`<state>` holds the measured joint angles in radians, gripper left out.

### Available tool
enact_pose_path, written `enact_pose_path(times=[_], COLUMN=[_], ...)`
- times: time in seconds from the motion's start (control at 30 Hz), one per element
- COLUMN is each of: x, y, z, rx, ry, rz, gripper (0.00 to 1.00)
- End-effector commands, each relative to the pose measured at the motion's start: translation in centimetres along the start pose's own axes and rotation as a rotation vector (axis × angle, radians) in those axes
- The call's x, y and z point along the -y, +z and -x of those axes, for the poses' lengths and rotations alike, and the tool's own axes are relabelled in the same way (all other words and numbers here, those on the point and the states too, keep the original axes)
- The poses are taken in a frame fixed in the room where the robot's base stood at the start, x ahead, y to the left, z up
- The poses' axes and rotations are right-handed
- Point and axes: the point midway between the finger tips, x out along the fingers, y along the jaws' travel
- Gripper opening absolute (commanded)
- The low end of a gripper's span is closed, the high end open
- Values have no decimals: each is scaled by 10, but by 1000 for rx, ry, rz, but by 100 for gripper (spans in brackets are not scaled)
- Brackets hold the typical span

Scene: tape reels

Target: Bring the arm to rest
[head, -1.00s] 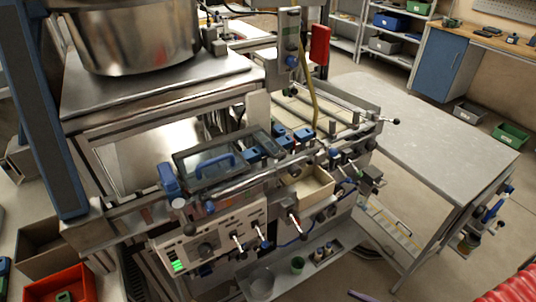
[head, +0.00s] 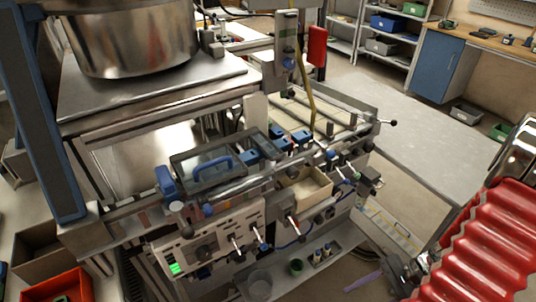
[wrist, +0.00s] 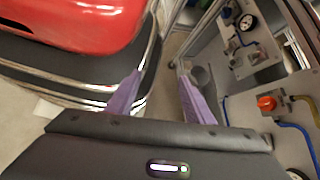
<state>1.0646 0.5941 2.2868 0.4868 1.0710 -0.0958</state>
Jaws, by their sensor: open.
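My gripper shows in the wrist view (wrist: 160,98) with its two purple fingers spread apart and nothing between them. In the head view my gripper (head: 368,281) is at the bottom right, low and to the right of the machine's lower shelf. My arm, with a red ribbed sleeve, comes in from the right edge of the head view. The fingertips look clear of the machine, though the exact gap cannot be told.
The taping machine (head: 210,240) with its knobs and control panel fills the middle. An orange bin (head: 58,288) is at the lower left. A pressure gauge (wrist: 246,22) shows in the wrist view.

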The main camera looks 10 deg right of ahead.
Motion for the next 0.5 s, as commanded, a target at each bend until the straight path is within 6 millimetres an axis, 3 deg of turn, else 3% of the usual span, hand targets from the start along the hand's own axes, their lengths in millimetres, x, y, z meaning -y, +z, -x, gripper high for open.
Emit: enact_pose_path(times=[0.5], x=[33], y=[44], z=[41], rx=[-271], ry=[269], rz=[313], gripper=[48])
